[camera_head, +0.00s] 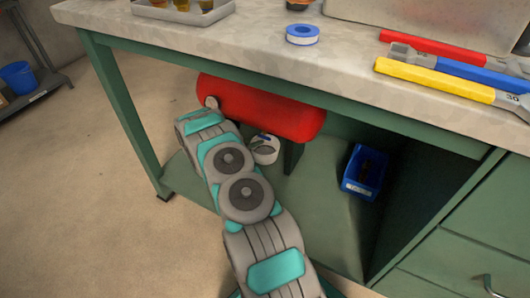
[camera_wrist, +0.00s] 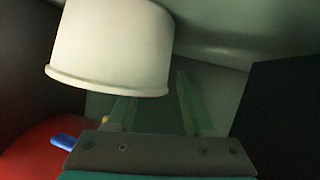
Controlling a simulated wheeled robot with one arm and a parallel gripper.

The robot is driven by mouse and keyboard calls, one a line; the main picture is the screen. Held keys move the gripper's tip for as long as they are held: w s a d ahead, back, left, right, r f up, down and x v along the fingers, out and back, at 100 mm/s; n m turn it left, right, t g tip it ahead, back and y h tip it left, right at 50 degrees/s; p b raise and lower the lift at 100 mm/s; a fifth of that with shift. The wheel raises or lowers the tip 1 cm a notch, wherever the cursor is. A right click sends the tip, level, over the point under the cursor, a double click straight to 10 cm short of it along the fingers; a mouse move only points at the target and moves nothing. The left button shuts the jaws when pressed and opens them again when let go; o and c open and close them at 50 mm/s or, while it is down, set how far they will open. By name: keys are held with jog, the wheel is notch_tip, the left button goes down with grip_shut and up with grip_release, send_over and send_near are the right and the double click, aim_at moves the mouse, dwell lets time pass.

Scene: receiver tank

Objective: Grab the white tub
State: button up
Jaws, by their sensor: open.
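The white tub (camera_head: 265,150) stands on the lower shelf under the workbench, just below the red tank, partly hidden behind my arm. In the wrist view the white tub (camera_wrist: 112,45) is large at the upper left, its rim edge facing down in the picture and its top cut off. My gripper (camera_wrist: 155,95) is open, with two greenish fingers apart and nothing seen between them. The tub overlaps the left finger's tip in the picture; I cannot tell whether they touch. In the head view the gripper is hidden behind my arm.
The red tank (camera_head: 262,108) lies under the benchtop beside my arm; it also shows in the wrist view (camera_wrist: 35,155) near a blue handle (camera_wrist: 65,141). A blue bin (camera_head: 365,172) sits right on the shelf (camera_head: 315,205). A green bench leg (camera_head: 128,115) stands left.

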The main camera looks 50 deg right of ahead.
jog(key=shift+w+d+f, duration=0.1)
jog(key=shift+d+f, duration=0.05)
jog(key=shift+d, duration=0.35)
jog(key=shift+c, duration=0.3)
grip_shut()
